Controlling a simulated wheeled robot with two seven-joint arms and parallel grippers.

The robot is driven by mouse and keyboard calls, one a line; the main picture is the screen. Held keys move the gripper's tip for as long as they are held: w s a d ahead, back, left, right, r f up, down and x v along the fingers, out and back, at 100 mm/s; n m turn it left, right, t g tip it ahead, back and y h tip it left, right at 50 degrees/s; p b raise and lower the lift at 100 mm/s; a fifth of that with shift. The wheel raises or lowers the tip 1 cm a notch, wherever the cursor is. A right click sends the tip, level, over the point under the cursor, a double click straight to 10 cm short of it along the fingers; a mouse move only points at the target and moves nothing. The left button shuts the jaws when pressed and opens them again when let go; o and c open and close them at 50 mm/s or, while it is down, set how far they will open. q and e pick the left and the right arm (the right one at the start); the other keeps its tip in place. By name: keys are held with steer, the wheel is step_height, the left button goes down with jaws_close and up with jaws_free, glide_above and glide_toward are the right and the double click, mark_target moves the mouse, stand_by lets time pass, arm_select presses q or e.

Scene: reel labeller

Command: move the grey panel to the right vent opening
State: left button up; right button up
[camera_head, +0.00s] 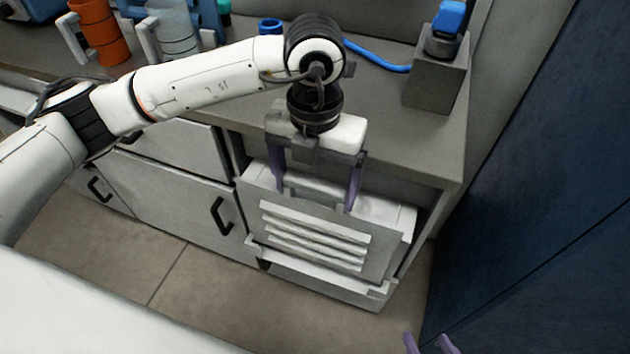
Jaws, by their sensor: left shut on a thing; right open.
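The grey panel (375,264) is a flat plate with several light horizontal slats. It stands near upright, slightly tilted, at the front of the right-hand bay of the counter. My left gripper (316,200) reaches down from above and is shut at the panel's top edge, with its purple fingers on either side of a small handle there. The right vent opening is mostly hidden behind the panel; part of a white box-like inside (400,212) shows above and to the right of it. My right gripper (430,343) shows only its purple fingertips at the bottom edge, open and empty, away from the panel.
The grey counter (385,135) runs above the bay. A grey block (437,82) with a blue-topped device stands on it at the right. An orange container (100,35) and a clear jug (174,30) stand at the back left. A dark blue wall (540,200) bounds the right side. The floor (200,275) in front is clear.

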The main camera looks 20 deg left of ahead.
mark_target(315, 202)
arm_select(q)
steer(key=shift+f+b, duration=0.8)
steer(key=shift+f, duration=0.2)
steer(key=shift+f+b, duration=0.8)
steer(key=shift+f, duration=0.1)
steer(key=shift+f+b, duration=0.3)
steer(key=shift+f, duration=0.05)
steer(key=o, duration=2)
step_height(315, 202, up, 10)
steer(key=shift+r+p, duration=0.2)
steer(key=shift+p, duration=0.4)
